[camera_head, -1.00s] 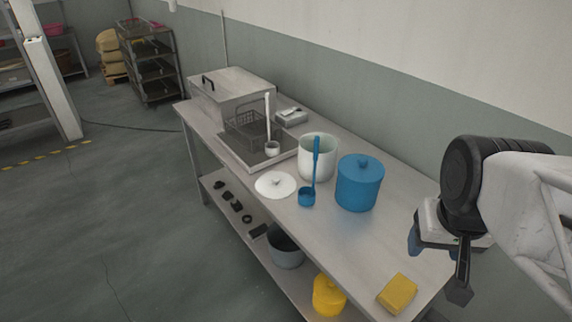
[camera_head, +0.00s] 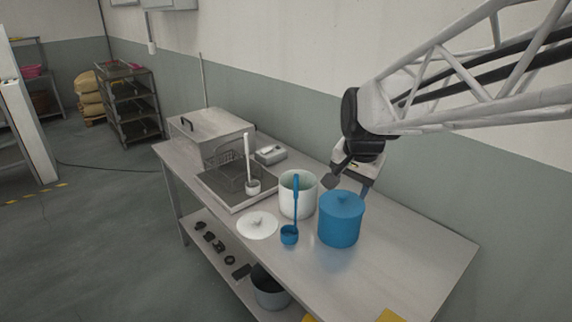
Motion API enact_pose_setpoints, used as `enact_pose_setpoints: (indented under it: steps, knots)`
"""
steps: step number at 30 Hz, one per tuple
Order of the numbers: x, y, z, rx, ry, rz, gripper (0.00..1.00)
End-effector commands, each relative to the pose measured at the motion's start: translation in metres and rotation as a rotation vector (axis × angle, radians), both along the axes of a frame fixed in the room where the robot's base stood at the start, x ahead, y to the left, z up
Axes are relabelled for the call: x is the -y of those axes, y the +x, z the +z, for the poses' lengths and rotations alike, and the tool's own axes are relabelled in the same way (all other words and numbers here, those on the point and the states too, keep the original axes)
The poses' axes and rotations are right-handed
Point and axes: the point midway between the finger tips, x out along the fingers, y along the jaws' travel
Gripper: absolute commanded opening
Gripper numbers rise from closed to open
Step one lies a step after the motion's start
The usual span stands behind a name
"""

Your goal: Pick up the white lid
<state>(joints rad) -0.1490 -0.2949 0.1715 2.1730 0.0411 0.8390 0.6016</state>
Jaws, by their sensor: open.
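The white lid (camera_head: 257,226) is a round disc with a small knob on top. It lies flat on the metal table, in front and to the left of the white pot (camera_head: 297,196). My gripper (camera_head: 349,178) is open and empty. It appears above and behind the blue lidded pot (camera_head: 340,220), to the right of the white pot and well apart from the white lid. Part of my gripper's lower end is hidden behind the blue pot.
A blue ladle (camera_head: 290,234) stands upright just right of the lid. A white ladle (camera_head: 252,185), a wire basket (camera_head: 229,170) and the metal tank (camera_head: 211,135) are behind and left. A yellow item (camera_head: 389,316) lies at the front. The table's right part (camera_head: 425,250) is clear.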

Motion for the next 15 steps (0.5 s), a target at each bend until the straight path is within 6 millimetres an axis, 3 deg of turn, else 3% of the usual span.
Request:
enact_pose_setpoints:
  steps: [3,15]
  knots:
    - [-0.019,0.032,-0.005,-0.009,0.025,-0.056,0.61]
    - [-0.087,0.130,-0.032,-0.034,0.106,-0.264,0.61]
